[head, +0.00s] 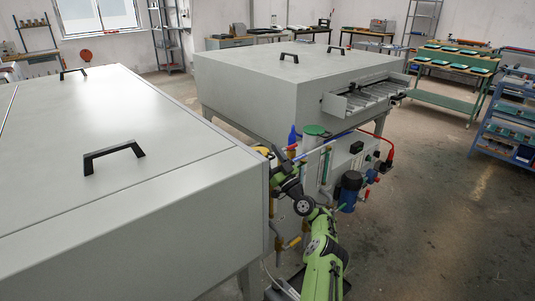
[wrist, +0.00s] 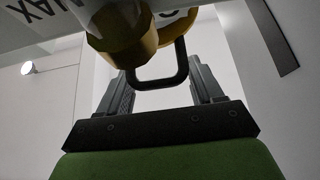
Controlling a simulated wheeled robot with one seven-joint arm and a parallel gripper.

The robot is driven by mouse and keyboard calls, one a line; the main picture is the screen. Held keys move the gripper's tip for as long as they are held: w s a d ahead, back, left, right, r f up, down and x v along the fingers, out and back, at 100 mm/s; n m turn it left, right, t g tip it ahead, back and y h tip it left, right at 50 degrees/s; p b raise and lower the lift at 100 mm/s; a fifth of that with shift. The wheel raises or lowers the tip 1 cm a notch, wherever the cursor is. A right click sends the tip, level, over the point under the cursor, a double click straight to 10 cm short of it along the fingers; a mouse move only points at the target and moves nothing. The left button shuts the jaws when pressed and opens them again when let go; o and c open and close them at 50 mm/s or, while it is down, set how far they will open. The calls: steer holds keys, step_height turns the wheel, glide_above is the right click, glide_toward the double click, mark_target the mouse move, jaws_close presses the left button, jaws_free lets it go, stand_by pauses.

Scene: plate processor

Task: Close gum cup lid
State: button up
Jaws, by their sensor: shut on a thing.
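In the wrist view my gripper (wrist: 162,75) has its two dark fingers either side of a black loop handle (wrist: 158,84) and is shut on it. The loop hangs from a yellow round part (wrist: 178,24). A brass fitting (wrist: 122,40) is close in front on the left. A pale surface marked "MAX" (wrist: 40,8) is at the upper left; I cannot tell whether it is the gum cup. In the head view my green arm reaches up into the gap between two grey machines, and its gripper end is partly hidden. No gum cup lid can be clearly made out.
The near grey machine (head: 110,190) borders my arm on the left. The far machine (head: 275,85) stands behind, with pipes, a blue filter housing (head: 350,190) and a green-topped container (head: 315,130). Open floor (head: 450,220) lies to the right, before a blue rack (head: 508,125).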

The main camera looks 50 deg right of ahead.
steer(key=shift+s+d, duration=0.15)
steer(key=o, duration=1.2)
steer(key=shift+s, duration=0.1)
steer(key=shift+o, duration=1.1)
steer(key=shift+s+r, duration=0.15)
steer(key=p+v, duration=0.3)
steer(key=v, duration=1.2)
steer(key=shift+s+f+p, duration=0.15)
steer(key=shift+f+p, duration=0.15)
steer(key=shift+p, duration=0.1)
